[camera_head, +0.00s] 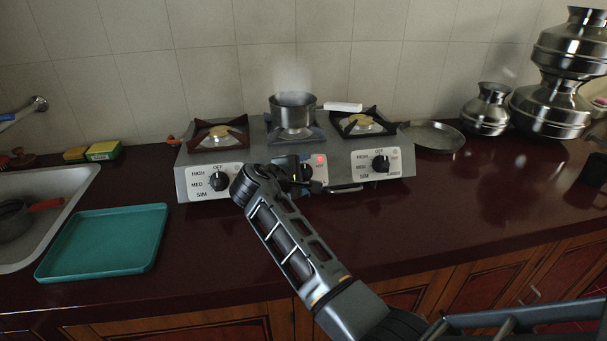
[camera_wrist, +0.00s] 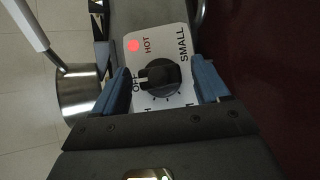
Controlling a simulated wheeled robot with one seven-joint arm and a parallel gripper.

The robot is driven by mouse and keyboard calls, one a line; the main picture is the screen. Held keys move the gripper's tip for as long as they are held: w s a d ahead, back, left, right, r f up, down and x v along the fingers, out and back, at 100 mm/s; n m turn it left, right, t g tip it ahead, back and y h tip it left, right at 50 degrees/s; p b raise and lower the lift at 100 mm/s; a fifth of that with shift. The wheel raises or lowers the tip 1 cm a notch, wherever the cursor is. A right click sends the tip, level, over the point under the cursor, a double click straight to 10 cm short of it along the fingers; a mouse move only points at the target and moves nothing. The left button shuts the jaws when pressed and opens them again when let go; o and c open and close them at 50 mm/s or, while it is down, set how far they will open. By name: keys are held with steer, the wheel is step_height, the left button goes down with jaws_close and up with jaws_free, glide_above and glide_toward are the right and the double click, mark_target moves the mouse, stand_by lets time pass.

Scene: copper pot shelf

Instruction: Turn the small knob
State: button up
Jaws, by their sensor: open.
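The small knob (camera_wrist: 159,76) is black and round, on a white panel (camera_wrist: 143,44) marked OFF, HOT and SMALL with a lit red light (camera_wrist: 134,45). My gripper (camera_wrist: 161,84) is open, with one blue finger on each side of the knob. I cannot tell whether either finger touches it. The knob's raised bar points toward OFF. In the head view, my arm covers most of this middle panel, and the red light (camera_head: 321,159) shows beside it.
The stove (camera_head: 345,188) also has a left knob (camera_head: 218,181) and a right knob (camera_head: 380,163). A pan (camera_head: 293,112) with a white handle sits on the middle burner, with vapour above. A teal tray (camera_head: 105,243) lies left; the right-hand counter front is clear.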

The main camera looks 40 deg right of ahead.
steer(key=v, duration=0.7)
steer(key=shift+a+b, duration=0.35)
steer(key=shift+s+r, duration=0.1)
steer(key=shift+r, duration=0.05)
